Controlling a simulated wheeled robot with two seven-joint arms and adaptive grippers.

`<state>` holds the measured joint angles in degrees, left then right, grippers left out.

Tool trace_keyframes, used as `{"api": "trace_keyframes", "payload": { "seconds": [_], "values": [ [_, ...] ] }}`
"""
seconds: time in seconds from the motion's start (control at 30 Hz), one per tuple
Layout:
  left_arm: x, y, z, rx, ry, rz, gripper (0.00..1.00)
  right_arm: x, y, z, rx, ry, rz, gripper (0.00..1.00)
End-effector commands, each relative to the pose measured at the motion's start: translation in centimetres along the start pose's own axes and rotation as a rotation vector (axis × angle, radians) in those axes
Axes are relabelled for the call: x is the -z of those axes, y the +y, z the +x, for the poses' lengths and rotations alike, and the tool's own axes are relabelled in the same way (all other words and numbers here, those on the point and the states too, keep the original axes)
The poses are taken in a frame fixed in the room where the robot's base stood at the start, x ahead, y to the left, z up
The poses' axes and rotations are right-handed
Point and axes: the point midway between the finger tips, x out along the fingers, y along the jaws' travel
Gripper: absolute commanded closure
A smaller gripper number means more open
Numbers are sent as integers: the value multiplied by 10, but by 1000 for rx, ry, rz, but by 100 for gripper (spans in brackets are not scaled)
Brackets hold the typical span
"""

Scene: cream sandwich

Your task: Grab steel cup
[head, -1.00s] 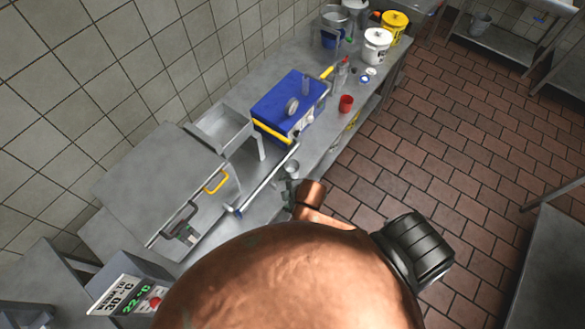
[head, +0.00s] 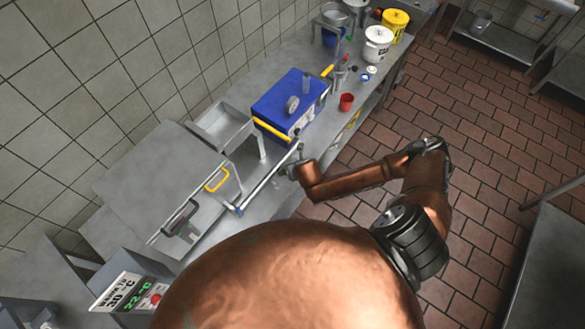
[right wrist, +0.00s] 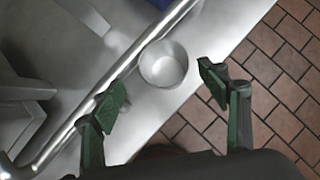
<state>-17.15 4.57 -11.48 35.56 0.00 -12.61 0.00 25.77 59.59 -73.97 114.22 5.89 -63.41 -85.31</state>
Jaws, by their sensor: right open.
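The steel cup (right wrist: 163,64) stands on the steel counter in the right wrist view, its round rim seen from above. My right gripper (right wrist: 162,84) is open and empty, with one green finger on each side of the picture. The cup lies just beyond the fingertips, roughly between their lines and nearer the right finger. I see a gap from the cup to both fingers. In the head view my right gripper (head: 288,171) is over the counter edge, and the cup cannot be made out beside it. My left gripper is not in view.
A metal rail (right wrist: 110,84) runs close along the cup's left side. A blue-topped box (head: 285,97), a red cup (head: 346,102) and a white bucket (head: 377,43) stand farther along the counter. The tiled floor (head: 480,150) lies right of the counter.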

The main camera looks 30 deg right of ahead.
Motion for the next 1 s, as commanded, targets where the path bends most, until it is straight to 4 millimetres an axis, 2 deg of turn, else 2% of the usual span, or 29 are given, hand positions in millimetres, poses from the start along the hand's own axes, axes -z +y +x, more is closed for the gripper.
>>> {"api": "trace_keyframes", "payload": {
  "seconds": [0.4,0.5,0.77,1.0],
  "values": [
    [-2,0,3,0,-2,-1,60,5,-7,53,-1,1,6,32],
    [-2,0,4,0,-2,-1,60,5,-7,62,-1,1,6,32],
    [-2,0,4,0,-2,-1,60,5,-7,64,-2,1,5,32],
    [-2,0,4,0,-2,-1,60,5,-7,63,-2,1,6,48]
  ]
}}
